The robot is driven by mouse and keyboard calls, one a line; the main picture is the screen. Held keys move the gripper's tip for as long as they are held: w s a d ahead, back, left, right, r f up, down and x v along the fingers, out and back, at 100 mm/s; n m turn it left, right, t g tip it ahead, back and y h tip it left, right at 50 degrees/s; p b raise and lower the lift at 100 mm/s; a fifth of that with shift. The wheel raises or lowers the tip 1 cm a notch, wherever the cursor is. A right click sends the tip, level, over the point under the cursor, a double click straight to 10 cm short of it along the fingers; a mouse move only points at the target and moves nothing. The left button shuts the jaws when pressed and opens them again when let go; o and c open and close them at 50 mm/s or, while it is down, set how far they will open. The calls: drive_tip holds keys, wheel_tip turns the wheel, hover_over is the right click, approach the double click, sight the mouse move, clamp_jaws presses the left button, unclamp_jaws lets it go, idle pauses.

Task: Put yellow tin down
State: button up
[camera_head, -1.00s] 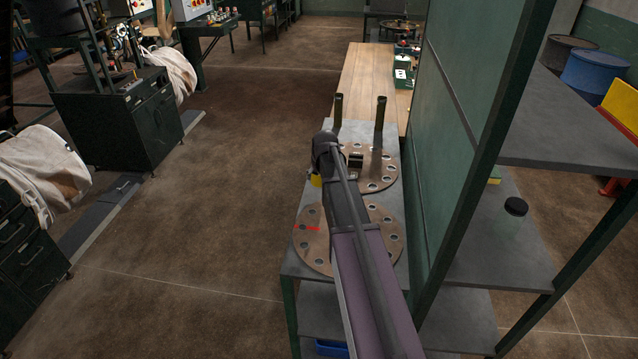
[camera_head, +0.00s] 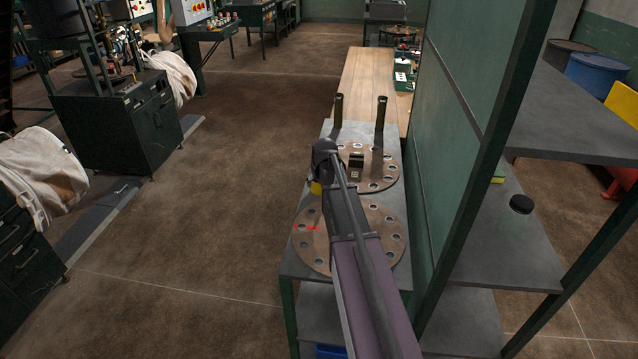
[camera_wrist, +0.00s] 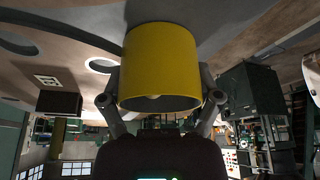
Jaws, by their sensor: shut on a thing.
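The yellow tin (camera_wrist: 160,62) fills the upper middle of the wrist view, between the two fingers of my gripper (camera_wrist: 160,78), which is shut on it. Its open, hollow end faces the wrist camera. In the head view only a small part of the tin (camera_head: 316,187) shows at the left of my arm, by the two round plates. My arm hides the gripper there. Whether the tin touches the surface beyond it cannot be told.
Two round plates with holes, a far one (camera_head: 347,150) and a near one (camera_head: 310,250), lie on the grey table (camera_head: 310,130). A small dark block (camera_head: 356,160) sits on the far plate. Two posts stand behind. A green partition (camera_head: 455,130) rises close at the right.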

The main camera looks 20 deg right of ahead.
drive_tip(key=o, duration=1.1)
drive_tip(key=shift+r, duration=0.1)
drive_tip(key=p+v, duration=1.1)
drive_tip(key=v, duration=0.1)
drive_tip(key=shift+w, duration=0.1)
drive_tip(key=shift+a, duration=0.15)
idle(0.3)
drive_tip(key=s+a+g, duration=0.1)
drive_tip(key=s+a, duration=0.6)
drive_tip(key=s+a+f+n+g, duration=0.1)
drive_tip(key=s+a+g, duration=0.1)
drive_tip(key=s+a, duration=0.5)
drive_tip(key=s+a+n+g, duration=0.1)
drive_tip(key=s+a, duration=0.6)
drive_tip(key=shift+s+a+f+g+y, duration=0.15)
drive_tip(key=shift+s+a+g+y, duration=0.15)
drive_tip(key=shift+y, duration=0.1)
